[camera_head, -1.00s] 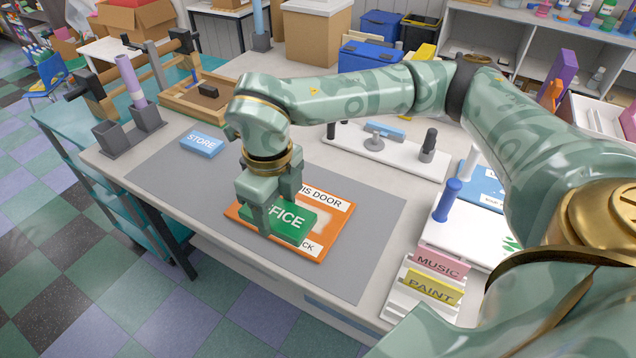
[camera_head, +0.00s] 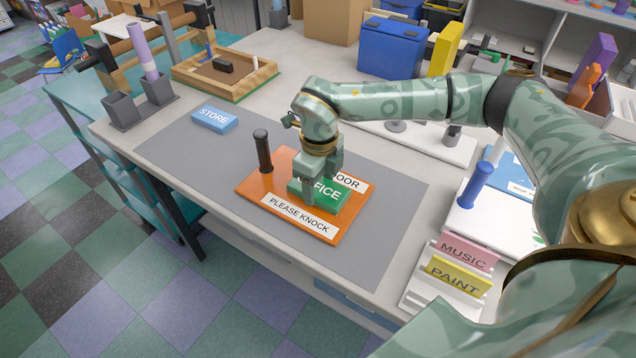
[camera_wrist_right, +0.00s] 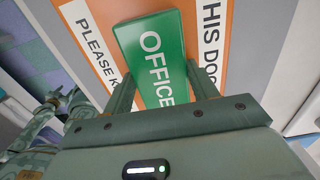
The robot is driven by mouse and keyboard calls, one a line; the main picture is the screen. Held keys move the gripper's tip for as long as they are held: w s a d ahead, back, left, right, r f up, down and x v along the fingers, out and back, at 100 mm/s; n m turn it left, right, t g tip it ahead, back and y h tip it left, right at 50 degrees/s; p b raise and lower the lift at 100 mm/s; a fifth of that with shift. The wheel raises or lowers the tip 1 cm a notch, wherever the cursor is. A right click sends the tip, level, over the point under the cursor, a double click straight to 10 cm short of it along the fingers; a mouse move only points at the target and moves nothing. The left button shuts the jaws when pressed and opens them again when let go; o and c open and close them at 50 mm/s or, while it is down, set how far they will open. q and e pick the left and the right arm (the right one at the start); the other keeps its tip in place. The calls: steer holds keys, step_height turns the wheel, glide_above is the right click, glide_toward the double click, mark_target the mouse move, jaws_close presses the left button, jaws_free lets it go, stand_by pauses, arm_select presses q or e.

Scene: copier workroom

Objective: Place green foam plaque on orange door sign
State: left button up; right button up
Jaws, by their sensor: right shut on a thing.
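The green foam plaque (camera_head: 328,193), lettered OFFICE, is in my right gripper (camera_head: 310,199), which is shut on its sides. The right wrist view shows the plaque (camera_wrist_right: 153,50) between the two fingers. It lies flat over the middle of the orange door sign (camera_head: 262,187), between the white strips. I cannot tell whether it touches the sign. The sign lies on a grey mat, with a dark upright handle at its left. The fingers hide part of the lettering. Greenish parts at the left of the right wrist view may be my left arm; its jaws are unclear.
A blue STORE block (camera_head: 214,119) lies on the grey mat (camera_head: 180,150). A rack with MUSIC (camera_head: 467,252) and PAINT (camera_head: 457,275) plaques stands at right. A wooden tray (camera_head: 225,80) and grey cups (camera_head: 122,110) are at the back left. The mat's front is clear.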

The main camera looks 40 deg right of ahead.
mark_target(319, 187)
steer(key=shift+s, duration=0.1)
steer(key=o, duration=0.9)
steer(key=shift+o, duration=0.2)
step_height(319, 187, up, 12)
steer(key=p, duration=0.3)
steer(key=shift+r, duration=0.1)
